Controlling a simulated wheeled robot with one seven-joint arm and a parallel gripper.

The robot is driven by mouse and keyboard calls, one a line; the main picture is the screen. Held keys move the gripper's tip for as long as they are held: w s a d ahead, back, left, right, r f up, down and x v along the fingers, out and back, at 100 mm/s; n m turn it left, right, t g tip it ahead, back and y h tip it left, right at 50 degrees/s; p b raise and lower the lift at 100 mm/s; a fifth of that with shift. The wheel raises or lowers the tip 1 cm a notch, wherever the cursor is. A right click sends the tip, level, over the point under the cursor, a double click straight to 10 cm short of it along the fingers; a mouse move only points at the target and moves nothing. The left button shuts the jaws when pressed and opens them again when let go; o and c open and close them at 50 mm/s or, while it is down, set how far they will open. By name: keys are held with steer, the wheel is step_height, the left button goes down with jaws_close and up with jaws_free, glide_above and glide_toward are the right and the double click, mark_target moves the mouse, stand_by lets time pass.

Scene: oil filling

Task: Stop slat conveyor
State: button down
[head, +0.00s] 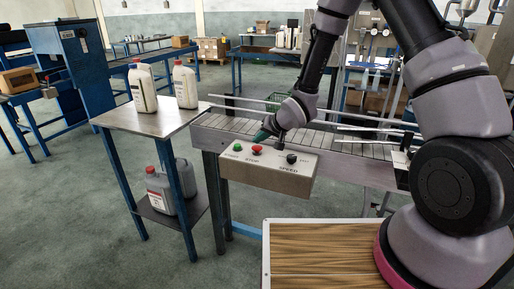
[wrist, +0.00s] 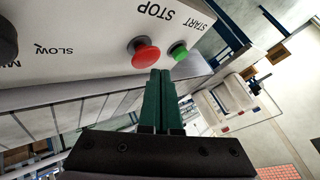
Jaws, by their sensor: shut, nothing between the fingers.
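The slat conveyor (head: 345,146) runs from the side table toward the right, with a control box (head: 286,181) on its front. In the head view the box carries a green START button (head: 237,147), a red STOP button (head: 256,149) and a black SPEED knob (head: 291,158). My gripper (head: 262,135) is just above and behind the red button. In the wrist view my gripper (wrist: 161,75) is shut and empty, its green fingertips close to the red STOP button (wrist: 144,53), between it and the green START button (wrist: 178,50). I cannot tell whether the tips touch either button.
A metal side table (head: 150,118) left of the conveyor holds two white bottles (head: 143,87); grey canisters (head: 170,190) stand on its lower shelf. A wooden-topped surface (head: 320,250) lies in front of me.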

mark_target(259, 149)
steer(key=shift+f, duration=0.85)
stand_by(0.6)
stand_by(0.3)
steer(key=shift+r, duration=0.95)
steer(key=shift+r, duration=2.5)
